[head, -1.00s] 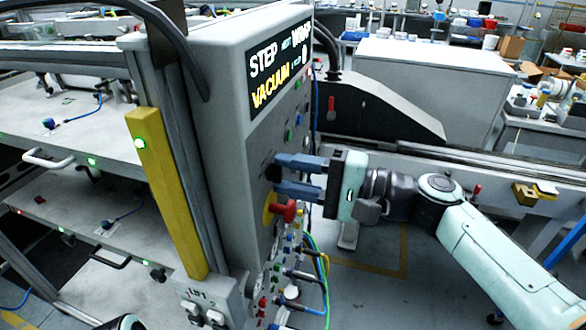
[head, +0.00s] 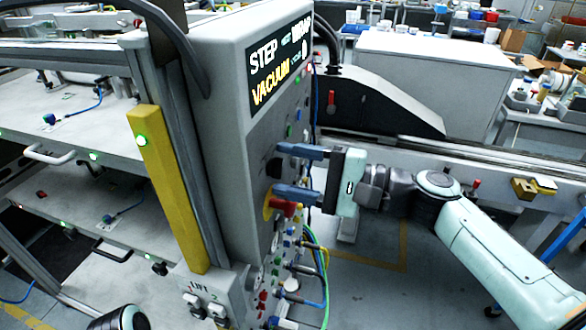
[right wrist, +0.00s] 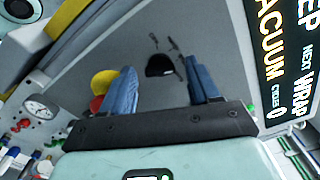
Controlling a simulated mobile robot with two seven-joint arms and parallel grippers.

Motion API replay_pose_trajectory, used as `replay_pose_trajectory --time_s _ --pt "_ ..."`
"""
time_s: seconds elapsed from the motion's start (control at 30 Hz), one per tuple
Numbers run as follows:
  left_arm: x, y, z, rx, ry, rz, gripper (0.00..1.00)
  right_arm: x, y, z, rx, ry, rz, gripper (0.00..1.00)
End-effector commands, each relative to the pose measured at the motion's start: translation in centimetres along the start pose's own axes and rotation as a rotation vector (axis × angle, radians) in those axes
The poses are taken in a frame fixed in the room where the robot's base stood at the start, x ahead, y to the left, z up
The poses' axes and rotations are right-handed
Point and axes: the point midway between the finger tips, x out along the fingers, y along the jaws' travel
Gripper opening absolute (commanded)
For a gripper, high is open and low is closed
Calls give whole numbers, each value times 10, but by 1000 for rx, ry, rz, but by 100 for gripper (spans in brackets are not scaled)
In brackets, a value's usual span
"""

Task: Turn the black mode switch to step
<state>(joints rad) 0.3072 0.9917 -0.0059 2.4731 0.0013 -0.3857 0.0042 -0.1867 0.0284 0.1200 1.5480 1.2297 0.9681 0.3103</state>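The black mode switch (head: 272,168) is a dark knob on the face of the grey control panel (head: 222,130). It also shows in the right wrist view (right wrist: 160,66), with small dark marks around it. My right gripper (head: 278,169) is open, its two blue fingers one above the other in the head view. In the right wrist view the fingers (right wrist: 158,75) lie on either side of the switch, with clear space between each finger and the knob. I cannot tell how far the tips are from the panel. My left gripper is not in view.
A red button on a yellow base (head: 283,208) sits just below the lower finger. A display (head: 280,65) above shows STEP, WRAP and VACUUM. Gauges, hoses and cables (head: 310,282) crowd the lower panel. A yellow post (head: 165,190) stands left.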

Motion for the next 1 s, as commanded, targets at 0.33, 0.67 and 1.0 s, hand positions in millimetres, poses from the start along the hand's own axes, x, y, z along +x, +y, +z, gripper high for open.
replay_pose_trajectory --time_s 0.33,0.67,1.0 --pt "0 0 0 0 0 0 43 0 0 0 -1 0 0 62" --pt "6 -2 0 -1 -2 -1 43 -31 0 -1 -1 5 -2 62" --pt "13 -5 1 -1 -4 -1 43 -106 0 -1 -1 5 -2 62"
